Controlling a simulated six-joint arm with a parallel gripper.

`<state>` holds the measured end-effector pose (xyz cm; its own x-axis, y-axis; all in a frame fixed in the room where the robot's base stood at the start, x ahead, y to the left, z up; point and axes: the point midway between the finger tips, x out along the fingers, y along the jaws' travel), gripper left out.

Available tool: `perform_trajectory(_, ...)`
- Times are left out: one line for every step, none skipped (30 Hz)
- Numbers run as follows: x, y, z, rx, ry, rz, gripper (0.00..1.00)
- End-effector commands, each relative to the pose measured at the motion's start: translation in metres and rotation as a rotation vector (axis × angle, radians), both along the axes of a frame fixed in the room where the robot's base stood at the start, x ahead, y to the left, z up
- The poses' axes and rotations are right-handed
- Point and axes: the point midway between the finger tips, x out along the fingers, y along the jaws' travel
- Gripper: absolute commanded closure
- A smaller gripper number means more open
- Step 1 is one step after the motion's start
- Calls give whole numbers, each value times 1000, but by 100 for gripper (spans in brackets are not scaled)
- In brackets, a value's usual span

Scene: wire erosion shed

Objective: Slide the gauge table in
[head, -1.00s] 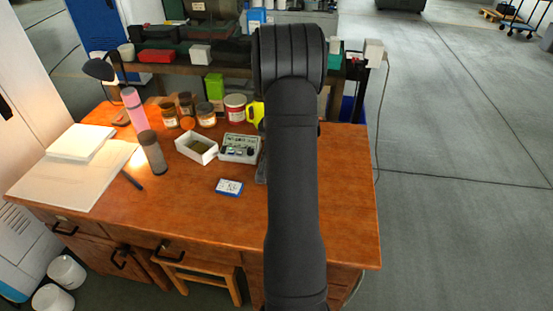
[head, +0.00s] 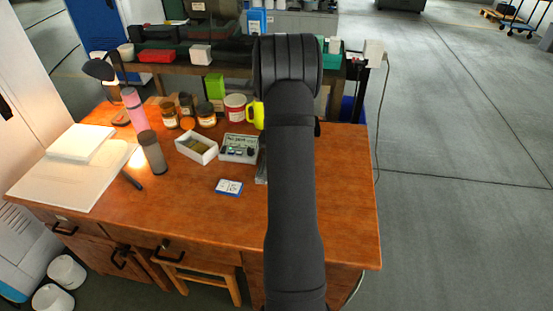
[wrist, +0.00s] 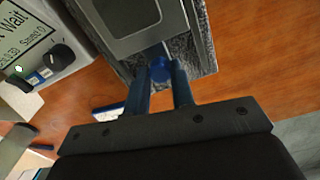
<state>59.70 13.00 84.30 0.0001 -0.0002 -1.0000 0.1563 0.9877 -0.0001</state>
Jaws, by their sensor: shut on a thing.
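The gauge table shows in the wrist view as a grey metal plate (wrist: 140,22) on a speckled grey stone base (wrist: 203,50). A round blue knob (wrist: 159,68) sits at its near end. My gripper (wrist: 161,77) has its two blue fingers shut on this knob. In the head view my own arm covers the gripper and most of the gauge table; only a grey sliver of the base (head: 262,168) shows beside the arm.
A white readout box (head: 240,148) with a display and knobs stands close left of the base. A white tray (head: 197,148), a blue-and-white packet (head: 229,188), jars and a yellow mug (head: 256,115) are nearby. The wooden desktop (head: 345,200) is clear to the right.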

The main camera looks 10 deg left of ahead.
Motion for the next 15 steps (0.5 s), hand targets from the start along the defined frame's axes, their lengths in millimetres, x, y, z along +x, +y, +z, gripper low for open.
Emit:
perform_trajectory(0,0,0,0,0,0,100)
perform_trajectory(1,0,0,0,0,0,100)
perform_trajectory(3,0,0,0,0,0,100)
perform_trajectory(5,0,0,0,-1,0,100)
perform_trajectory(8,0,0,0,-1,0,100)
perform_trajectory(14,0,0,0,-1,-1,100)
perform_trajectory(18,0,0,0,0,0,100)
perform_trajectory(23,0,0,0,-2,0,100)
perform_trajectory(29,0,0,0,-1,0,100)
perform_trajectory(33,0,0,0,-1,0,100)
perform_trajectory(37,0,0,0,-1,0,100)
perform_trajectory(41,0,0,1,-2,0,100)
perform_trajectory(44,0,0,1,-2,0,100)
perform_trajectory(46,0,1,1,-2,0,100)
perform_trajectory(48,0,0,0,-1,0,100)
